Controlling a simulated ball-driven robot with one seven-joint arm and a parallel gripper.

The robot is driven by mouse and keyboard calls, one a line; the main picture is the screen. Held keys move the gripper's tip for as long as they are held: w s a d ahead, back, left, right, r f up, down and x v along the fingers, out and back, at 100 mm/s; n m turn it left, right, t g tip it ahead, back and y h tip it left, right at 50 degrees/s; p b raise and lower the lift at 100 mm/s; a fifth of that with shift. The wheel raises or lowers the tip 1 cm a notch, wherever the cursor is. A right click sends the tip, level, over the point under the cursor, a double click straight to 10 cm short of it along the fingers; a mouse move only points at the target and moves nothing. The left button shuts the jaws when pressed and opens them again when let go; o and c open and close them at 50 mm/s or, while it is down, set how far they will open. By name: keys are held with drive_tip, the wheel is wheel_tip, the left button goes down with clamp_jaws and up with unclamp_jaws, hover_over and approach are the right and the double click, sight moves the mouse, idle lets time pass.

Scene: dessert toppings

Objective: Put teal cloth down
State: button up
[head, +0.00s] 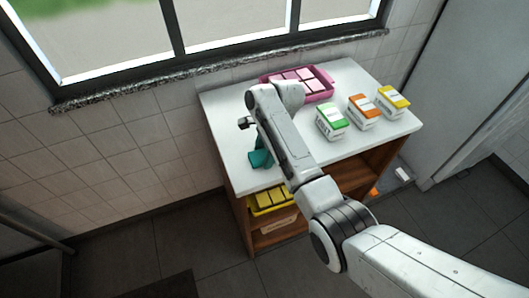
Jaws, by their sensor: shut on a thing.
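The teal cloth (260,158) is a small crumpled bundle over the left front part of the white tabletop in the head view. My gripper (259,146) is shut on it from above. My arm partly hides the gripper and the right side of the cloth, so the fingertips do not show clearly. I cannot tell whether the cloth touches the tabletop.
On the white-topped cabinet (225,112) stand a pink tray (331,82) with pink items, a green-and-white box (331,122), an orange-and-white box (362,112) and a yellow-and-white box (393,102). A yellow tray (268,209) sits on the shelf below. The tabletop's left edge is clear.

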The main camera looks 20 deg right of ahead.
drive_tip(key=shift+s+f, duration=0.25)
drive_tip(key=shift+f, duration=0.35)
drive_tip(key=o, duration=1)
drive_tip(key=shift+f, duration=0.2)
drive_tip(key=shift+r, duration=0.1)
drive_tip(key=shift+w+a+p+v, duration=0.15)
drive_tip(key=shift+p+v, duration=0.45)
drive_tip(key=shift+v, duration=2.8)
drive_tip(key=shift+w+a+p+v, duration=0.1)
drive_tip(key=shift+p+v, duration=0.5)
drive_tip(key=shift+v, duration=2.8)
